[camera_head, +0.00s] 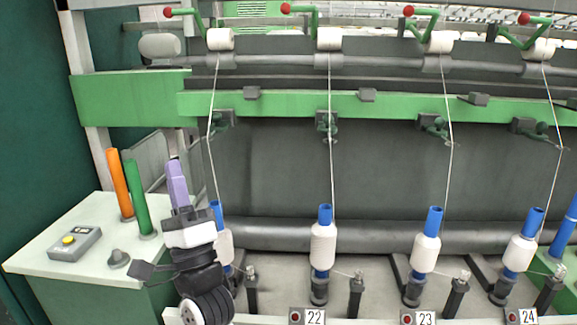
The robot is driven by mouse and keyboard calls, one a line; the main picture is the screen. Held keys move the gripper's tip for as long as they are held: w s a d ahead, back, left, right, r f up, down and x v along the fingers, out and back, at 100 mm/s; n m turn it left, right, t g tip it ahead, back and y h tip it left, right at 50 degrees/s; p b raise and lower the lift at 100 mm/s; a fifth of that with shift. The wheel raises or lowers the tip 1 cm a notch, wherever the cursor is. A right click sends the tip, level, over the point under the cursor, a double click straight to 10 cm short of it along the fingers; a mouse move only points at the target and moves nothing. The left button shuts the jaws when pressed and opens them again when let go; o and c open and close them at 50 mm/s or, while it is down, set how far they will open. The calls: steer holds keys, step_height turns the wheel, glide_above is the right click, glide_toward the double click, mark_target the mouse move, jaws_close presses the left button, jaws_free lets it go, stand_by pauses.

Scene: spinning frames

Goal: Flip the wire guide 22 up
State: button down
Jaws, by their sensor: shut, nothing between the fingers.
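Wire guide 22 (326,124) is a small dark green fitting below the green rail, straight above the spindle with the number 22 plate (315,317). A white thread runs down past it to a white-wound blue bobbin (323,245). Whether the guide is flipped up or down is too small to tell. My gripper (182,211) is at the lower left, beside the white table and in front of the leftmost spindle. It is shut and apart from guide 22, well below it and to its left. A purple tube (176,182) shows just above the fingers; they do not hold it.
The white table (60,220) at left carries an orange tube (118,182), a green tube (138,195) and a button box (75,243). Similar guides (433,124) and bobbins (427,250) stand along the machine to the right. Taut threads cross the space before the dark panel.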

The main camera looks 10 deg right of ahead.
steer(key=w+d+f+m+g+h+b, duration=0.1)
steer(key=d+f+m+h, duration=0.35)
steer(key=d+m, duration=0.35)
steer(key=w+d+f+m+g+h+b, duration=0.1)
steer(key=d+f+m+h, duration=0.4)
steer(key=d, duration=0.5)
steer(key=w+d+f+m+g+h, duration=0.1)
steer(key=d+f+m+h, duration=0.3)
steer(key=d+m+h, duration=0.35)
steer(key=w+d+r, duration=0.1)
steer(key=w+r, duration=0.1)
steer(key=w+d+r+y+p, duration=0.1)
steer(key=w+r, duration=0.1)
steer(key=r, duration=0.1)
steer(key=w+d+r+y+p, duration=0.1)
steer(key=w+r, duration=0.1)
steer(key=w, duration=0.1)
steer(key=shift+d+r, duration=0.2)
steer(key=shift+d, duration=0.05)
step_height(320, 180, up, 3)
steer(key=shift+r+p, duration=0.15)
steer(key=shift+p, duration=0.85)
steer(key=shift+w+r, duration=0.1)
